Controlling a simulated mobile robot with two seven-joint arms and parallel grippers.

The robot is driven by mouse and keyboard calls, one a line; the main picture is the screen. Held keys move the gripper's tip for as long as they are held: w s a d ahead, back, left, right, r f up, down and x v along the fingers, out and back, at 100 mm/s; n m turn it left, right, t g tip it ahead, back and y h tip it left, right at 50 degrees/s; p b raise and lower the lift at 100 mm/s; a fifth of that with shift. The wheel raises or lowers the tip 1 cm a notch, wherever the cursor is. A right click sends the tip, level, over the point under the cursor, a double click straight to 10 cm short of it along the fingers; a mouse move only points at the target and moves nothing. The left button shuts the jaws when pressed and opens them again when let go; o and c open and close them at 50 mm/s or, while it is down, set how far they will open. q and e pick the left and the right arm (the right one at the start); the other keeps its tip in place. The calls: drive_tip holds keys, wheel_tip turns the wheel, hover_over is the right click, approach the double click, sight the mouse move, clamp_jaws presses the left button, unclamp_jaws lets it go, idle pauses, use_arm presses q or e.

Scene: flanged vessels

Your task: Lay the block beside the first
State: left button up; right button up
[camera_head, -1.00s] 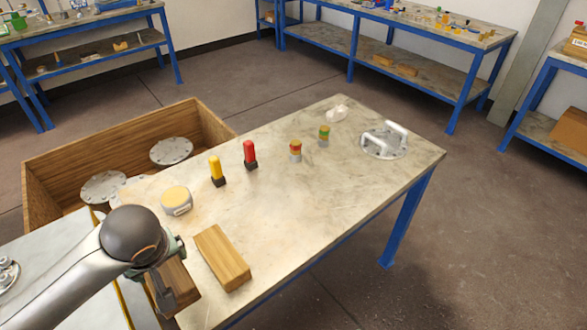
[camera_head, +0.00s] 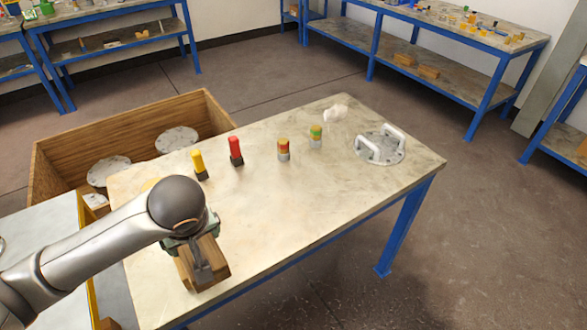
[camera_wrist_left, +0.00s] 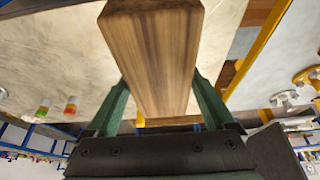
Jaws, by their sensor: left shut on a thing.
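My left gripper (camera_head: 200,250) is shut on a wooden block (camera_head: 205,274) over the near left part of the table (camera_head: 310,200). In the left wrist view the held block (camera_wrist_left: 155,50) lies between the two green fingers (camera_wrist_left: 160,105). The first block is not clearly seen in the head view; my gripper and the held block cover the place where it lay. I cannot tell the gap between the two blocks or the held block's height. My right gripper is not in view.
A yellow push-button (camera_head: 199,165), a red one (camera_head: 236,151) and two striped cylinders (camera_head: 283,149) (camera_head: 316,136) stand on the table. A flange with two handles (camera_head: 380,148) lies at the far right. A wooden crate (camera_head: 120,130) adjoins on the left. The middle and right front are clear.

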use_arm(q)
drive_tip(key=shift+w+d, duration=0.15)
drive_tip(key=shift+d, duration=0.3)
drive_tip(key=shift+w+d+f+b, duration=0.2)
drive_tip(key=shift+w+f+b, duration=0.15)
drive_tip(key=shift+w+b, duration=0.1)
drive_tip(key=shift+w+d+f+b, duration=0.15)
drive_tip(key=shift+w+f+b, duration=0.2)
drive_tip(key=shift+w, duration=0.1)
drive_tip(key=w+d+f, duration=0.1)
drive_tip(key=w+f, duration=0.1)
drive_tip(key=w, duration=0.1)
drive_tip(key=w+f, duration=0.2)
drive_tip(key=w, duration=0.2)
drive_tip(key=w+d+f, duration=0.1)
drive_tip(key=w+f, duration=0.2)
drive_tip(key=shift+w+d+f+b, duration=0.1)
drive_tip(key=shift+w+d+b, duration=0.25)
drive_tip(key=shift+b, duration=0.05)
drive_tip(key=shift+w+d+f, duration=0.1)
drive_tip(key=shift+w+f, duration=0.4)
drive_tip(key=shift+f, duration=1.65)
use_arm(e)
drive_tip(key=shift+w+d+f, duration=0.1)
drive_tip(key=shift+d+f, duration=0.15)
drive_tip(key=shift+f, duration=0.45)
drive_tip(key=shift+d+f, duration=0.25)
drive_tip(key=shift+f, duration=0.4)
use_arm(q)
drive_tip(key=shift+f, duration=0.1)
